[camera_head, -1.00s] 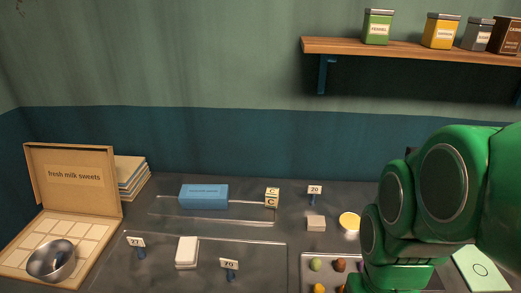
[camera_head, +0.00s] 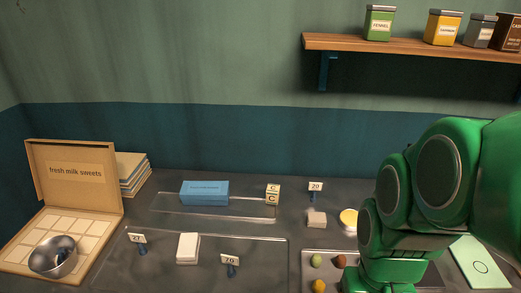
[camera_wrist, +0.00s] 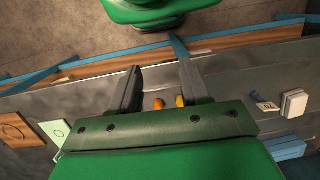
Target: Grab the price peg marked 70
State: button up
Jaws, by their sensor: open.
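The price peg marked 70 (camera_head: 231,262) stands on the clear tray at the front middle, its white card on a small blue base. It also shows in the wrist view (camera_wrist: 267,105), to the right of my fingers. My gripper (camera_wrist: 160,80) is open and empty in the wrist view, well apart from the peg. In the head view my green arm hides the gripper. Two other pegs show: one that reads 27 (camera_head: 138,240) at left and one marked 20 (camera_head: 315,188) further back.
A white block (camera_head: 188,248) stands between the 27 and 70 pegs. A tray of sweets (camera_head: 307,262) is right of the 70 peg. A shelf (camera_head: 400,45) hangs above.

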jog(key=w+a+f+m+g+y, duration=0.3)
jog(key=w+a+f+m+y, duration=0.35)
jog(key=w+a, duration=0.5)
jog(key=m+t+y, duration=0.3)
jog(key=m+y, duration=0.3)
jog(key=m, duration=0.3)
send_near(237, 274)
jog(key=r, duration=0.1)
jog(key=s+a+r, duration=0.1)
jog(key=r, duration=0.1)
jog(key=shift+s+a+r, duration=0.15)
jog(key=shift+s+a, duration=0.15)
jog(key=shift+a, duration=0.1)
jog(key=shift+w+f+m, duration=0.25)
jog(key=shift+w+f, duration=0.1)
jog(key=shift+f, duration=0.05)
jog(key=shift+w+r+x, duration=0.1)
jog(key=shift+x, duration=1.85)
jog(key=shift+w+r+x, duration=0.15)
jog(key=shift+x, duration=1.8)
jog(key=shift+a, duration=0.15)
jog(key=shift+y, duration=0.25)
grip_shut()
